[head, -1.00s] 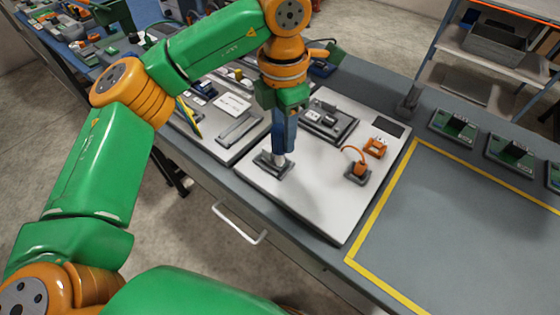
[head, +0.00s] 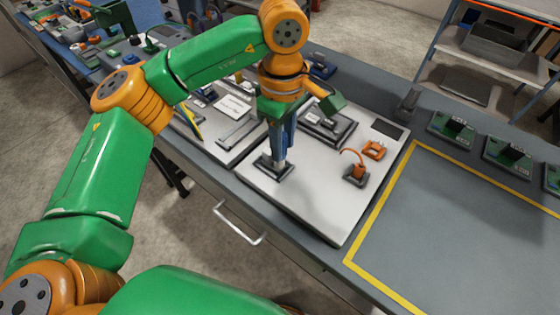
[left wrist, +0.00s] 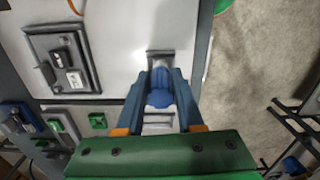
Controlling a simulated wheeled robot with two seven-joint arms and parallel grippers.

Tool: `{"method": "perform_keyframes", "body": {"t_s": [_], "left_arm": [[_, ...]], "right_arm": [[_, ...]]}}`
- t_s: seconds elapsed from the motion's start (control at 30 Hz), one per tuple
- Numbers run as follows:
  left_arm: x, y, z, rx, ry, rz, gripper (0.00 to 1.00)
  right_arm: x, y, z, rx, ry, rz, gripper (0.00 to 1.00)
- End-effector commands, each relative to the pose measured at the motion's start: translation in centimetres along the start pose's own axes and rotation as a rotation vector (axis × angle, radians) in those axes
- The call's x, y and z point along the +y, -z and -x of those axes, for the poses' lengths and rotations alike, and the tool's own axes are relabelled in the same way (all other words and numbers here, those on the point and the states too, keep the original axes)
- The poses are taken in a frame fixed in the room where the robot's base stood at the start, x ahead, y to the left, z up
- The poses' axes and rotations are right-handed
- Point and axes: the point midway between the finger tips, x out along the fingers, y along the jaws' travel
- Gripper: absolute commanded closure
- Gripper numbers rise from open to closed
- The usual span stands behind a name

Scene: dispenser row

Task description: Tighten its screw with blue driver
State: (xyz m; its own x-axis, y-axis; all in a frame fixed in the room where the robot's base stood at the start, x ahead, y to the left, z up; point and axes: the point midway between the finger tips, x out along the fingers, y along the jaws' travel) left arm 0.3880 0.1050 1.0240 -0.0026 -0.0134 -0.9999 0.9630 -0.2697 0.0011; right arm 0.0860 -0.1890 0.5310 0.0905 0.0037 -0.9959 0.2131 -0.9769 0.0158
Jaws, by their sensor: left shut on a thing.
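My left gripper (head: 281,143) is shut on the blue driver and points down over the white board. In the left wrist view the driver's round blue handle (left wrist: 160,90) sits between the two blue-grey fingers. The driver stands about upright above a small dark block (head: 266,170) near the board's front left edge. That block shows past the fingertips in the left wrist view (left wrist: 161,54). The screw itself is hidden under the driver and the gripper, so I cannot tell whether the tip touches it. My right gripper is in neither view.
The white board (head: 310,205) also carries an orange plug (head: 356,171) on a dark base, an orange socket (head: 374,149) and a dark grey fixture (head: 328,127). A yellow-taped area (head: 450,230) to the right is clear. Green circuit boards (head: 452,129) stand behind it.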

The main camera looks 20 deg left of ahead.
Motion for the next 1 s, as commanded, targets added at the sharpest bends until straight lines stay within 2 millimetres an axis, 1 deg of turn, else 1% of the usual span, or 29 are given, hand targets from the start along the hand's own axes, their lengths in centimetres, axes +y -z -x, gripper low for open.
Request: {"method": "perform_keyframes", "body": {"t_s": [0.03, 0.17, 0.4, 0.57, 0.7, 0.8, 0.9, 1.0], "left_arm": [[-0.05, -0.01, 0.09, 0.000, -0.001, -0.067, 1.00], [-0.14, -0.01, 0.06, 0.000, -0.001, -0.185, 1.00], [-0.53, 0.14, 0.00, 0.000, 0.001, -0.663, 1.00], [-0.61, 0.23, 0.01, 0.000, 0.001, -0.825, 1.00], [-0.74, 0.46, -0.01, 0.000, 0.001, -1.126, 1.00], [-0.81, 0.56, -0.02, 0.000, 0.001, -1.298, 1.00], [-0.83, 0.59, -0.02, 0.000, 0.001, -1.352, 1.00], [-0.84, 0.58, -0.03, 0.000, 0.002, -1.351, 1.00]], "right_arm": [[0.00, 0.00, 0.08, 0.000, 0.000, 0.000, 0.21], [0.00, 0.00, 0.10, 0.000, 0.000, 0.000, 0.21], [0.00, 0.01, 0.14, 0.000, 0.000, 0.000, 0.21], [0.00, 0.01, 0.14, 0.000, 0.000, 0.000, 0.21], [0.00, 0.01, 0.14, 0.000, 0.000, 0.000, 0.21], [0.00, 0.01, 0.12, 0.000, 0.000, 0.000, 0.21], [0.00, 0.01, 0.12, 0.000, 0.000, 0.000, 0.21], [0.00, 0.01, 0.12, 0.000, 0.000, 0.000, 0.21]]}}
